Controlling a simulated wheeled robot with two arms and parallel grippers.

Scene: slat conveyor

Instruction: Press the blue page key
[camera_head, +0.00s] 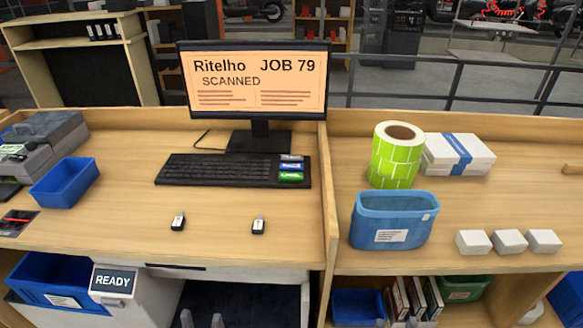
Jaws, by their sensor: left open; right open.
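The blue key (291,167) is the middle of three wide coloured keys at the right end of the black keyboard (220,171). A grey key (291,158) lies behind it and a green key (291,176) in front; their small lettering is hard to read. My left gripper (202,319) shows only as two pale fingertips at the bottom edge, apart and empty. My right gripper (400,321) shows likewise further right, also open and empty. Both are well in front of the keyboard, touching none of its keys.
A monitor (258,80) reading "Ritelho JOB 79 SCANNED" stands behind the keyboard. Two small black-and-white sticks (178,221) (258,225) lie in front. A wooden divider (330,200) rises to the right; a blue tray (65,183) sits left. Bare desk surrounds the sticks.

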